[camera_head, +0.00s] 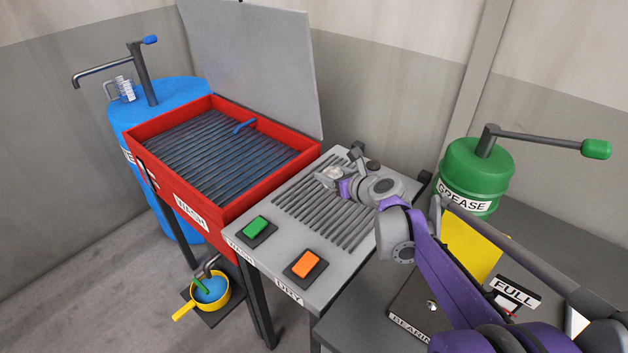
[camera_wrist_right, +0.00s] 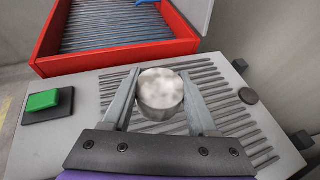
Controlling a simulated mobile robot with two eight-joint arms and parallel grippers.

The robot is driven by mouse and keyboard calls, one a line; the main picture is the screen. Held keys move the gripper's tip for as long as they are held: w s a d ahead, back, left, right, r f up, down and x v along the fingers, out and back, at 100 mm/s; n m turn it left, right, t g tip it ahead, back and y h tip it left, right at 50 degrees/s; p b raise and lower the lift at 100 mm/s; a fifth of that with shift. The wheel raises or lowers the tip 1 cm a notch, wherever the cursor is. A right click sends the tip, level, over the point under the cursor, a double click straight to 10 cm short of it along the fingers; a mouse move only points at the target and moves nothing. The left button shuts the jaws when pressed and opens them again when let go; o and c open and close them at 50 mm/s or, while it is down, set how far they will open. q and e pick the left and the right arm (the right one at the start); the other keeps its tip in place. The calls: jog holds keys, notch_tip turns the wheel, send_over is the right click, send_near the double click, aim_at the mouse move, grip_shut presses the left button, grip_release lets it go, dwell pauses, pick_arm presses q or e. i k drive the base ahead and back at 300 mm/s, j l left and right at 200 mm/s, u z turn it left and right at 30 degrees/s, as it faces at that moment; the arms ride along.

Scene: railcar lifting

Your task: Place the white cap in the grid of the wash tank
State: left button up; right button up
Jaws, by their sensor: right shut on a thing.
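My right gripper (camera_wrist_right: 160,100) is shut on the white cap (camera_wrist_right: 160,93), a short round whitish piece with grey mottling. In the head view the right gripper (camera_head: 332,178) is over the ribbed part of the grey bench, to the right of the wash tank; the cap is small there. The wash tank (camera_head: 262,181) is a red open box marked WASH, with its grey lid (camera_head: 255,60) raised. Its grid (camera_head: 195,150) of dark parallel bars fills the inside, with a blue hooked piece (camera_head: 245,126) at its far side. My left gripper is not in view.
The grey bench (camera_head: 245,215) bears a green button (camera_head: 256,226), an orange button (camera_head: 305,264) and a dark round piece (camera_wrist_right: 248,96). A blue barrel (camera_head: 180,95) with a pump stands behind the tank. A green grease drum (camera_head: 470,165) stands right. A yellow pan (camera_head: 219,297) sits low in front.

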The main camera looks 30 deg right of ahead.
aim_at(217, 171)
jog(key=i+j+z, duration=0.1)
jog(key=i+j, duration=0.5)
jog(key=i+j+z, duration=0.1)
jog(key=i+j, duration=0.45)
jog(key=j, duration=0.15)
